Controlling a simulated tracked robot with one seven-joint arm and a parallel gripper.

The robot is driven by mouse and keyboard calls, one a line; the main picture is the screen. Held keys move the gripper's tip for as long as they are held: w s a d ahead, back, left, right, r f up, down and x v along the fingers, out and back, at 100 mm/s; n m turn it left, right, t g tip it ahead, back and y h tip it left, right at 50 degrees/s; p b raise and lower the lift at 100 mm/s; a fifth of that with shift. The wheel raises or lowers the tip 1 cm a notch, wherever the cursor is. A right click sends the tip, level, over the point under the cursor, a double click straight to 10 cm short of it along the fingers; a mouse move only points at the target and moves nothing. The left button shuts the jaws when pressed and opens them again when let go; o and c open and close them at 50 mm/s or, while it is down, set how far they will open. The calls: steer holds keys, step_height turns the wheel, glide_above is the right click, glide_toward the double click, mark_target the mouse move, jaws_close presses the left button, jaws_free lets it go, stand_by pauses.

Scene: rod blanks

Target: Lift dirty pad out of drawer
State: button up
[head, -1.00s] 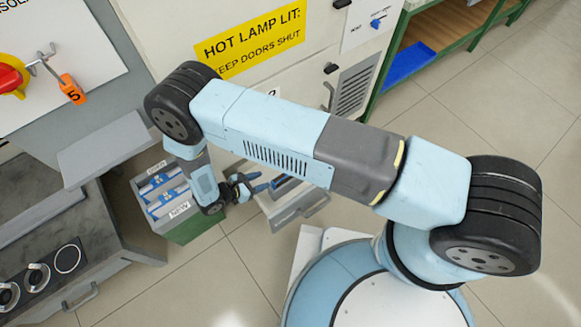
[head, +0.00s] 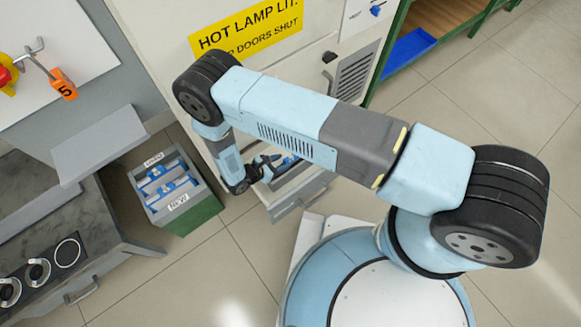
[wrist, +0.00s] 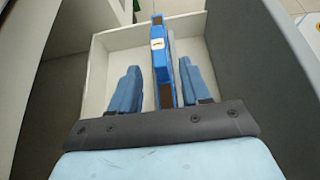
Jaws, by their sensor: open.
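The dirty pad (wrist: 160,62) stands on edge in the open drawer (wrist: 105,65), a blue strip with a small white tag and a brownish layer along its side. My gripper (wrist: 158,78) is open, one blue finger to each side of the pad, with a gap visible on both sides. How deep the fingertips sit is hard to tell. In the head view my gripper (head: 267,167) is at the left part of the drawer (head: 300,195), and my arm hides part of it. A blue piece shows in the drawer beside my gripper.
A green-sided box (head: 190,215) marked NEW holds blue-and-white pads, left of the drawer. The tall cabinet with a yellow hot-lamp sign (head: 245,38) rises behind. A grey bench with knobs (head: 45,265) is at left. Floor in front is clear.

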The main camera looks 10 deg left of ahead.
mark_target(284, 161)
steer(key=x, duration=0.3)
steer(key=shift+w+d, duration=0.25)
steer(key=shift+c, duration=0.2)
jaws_close()
